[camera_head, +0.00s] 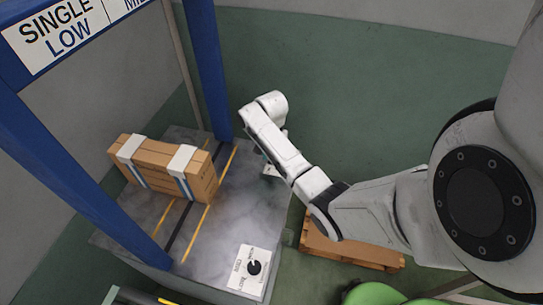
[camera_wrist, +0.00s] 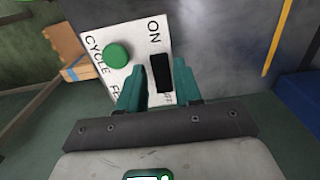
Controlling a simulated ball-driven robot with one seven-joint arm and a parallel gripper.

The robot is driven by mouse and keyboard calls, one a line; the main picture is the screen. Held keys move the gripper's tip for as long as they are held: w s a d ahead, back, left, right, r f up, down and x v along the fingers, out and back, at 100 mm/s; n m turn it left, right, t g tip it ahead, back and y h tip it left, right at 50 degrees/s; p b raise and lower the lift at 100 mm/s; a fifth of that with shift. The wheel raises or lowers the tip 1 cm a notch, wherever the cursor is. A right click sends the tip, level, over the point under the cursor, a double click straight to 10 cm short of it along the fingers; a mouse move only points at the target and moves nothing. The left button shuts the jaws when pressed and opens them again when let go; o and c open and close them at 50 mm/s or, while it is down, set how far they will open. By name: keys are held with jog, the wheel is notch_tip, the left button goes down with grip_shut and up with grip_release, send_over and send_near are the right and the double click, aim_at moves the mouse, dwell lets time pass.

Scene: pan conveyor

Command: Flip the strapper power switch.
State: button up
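The power switch (camera_wrist: 161,73) is a black rocker on a white panel (camera_wrist: 117,58), marked ON above and with partly hidden lettering below. It stands upright in the wrist view. My gripper (camera_wrist: 158,72) has two teal fingers set apart, with nothing held between them. The switch shows in the gap between the fingertips; I cannot tell whether they touch the panel. The strapper (camera_head: 228,232) is a grey-topped machine in the head view, with my gripper (camera_head: 270,171) low beside its right edge, mostly hidden by the arm. The switch is not visible there.
A round green button (camera_wrist: 118,55) marked CYCLE is left of the switch. A strapped cardboard box (camera_head: 155,172) lies on the strapper under a blue frame (camera_head: 207,70). A dial panel (camera_head: 248,278) is at its near corner. A wooden pallet (camera_head: 345,248) lies on the floor.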

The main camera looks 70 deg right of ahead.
jog(key=shift+f, duration=0.6)
grip_shut()
jog(key=shift+w+d+r+y+p, duration=0.1)
jog(key=shift+d+r+y+p, duration=0.15)
jog(key=shift+y+p, duration=0.3)
jog(key=shift+d+f+y+b, duration=0.2)
jog(key=shift+y+b, duration=0.25)
jog(key=shift+y, duration=0.6)
jog(key=shift+d+r+y+b, duration=0.1)
jog(key=shift+d+y+b, duration=0.05)
jog(key=shift+y+b, duration=0.65)
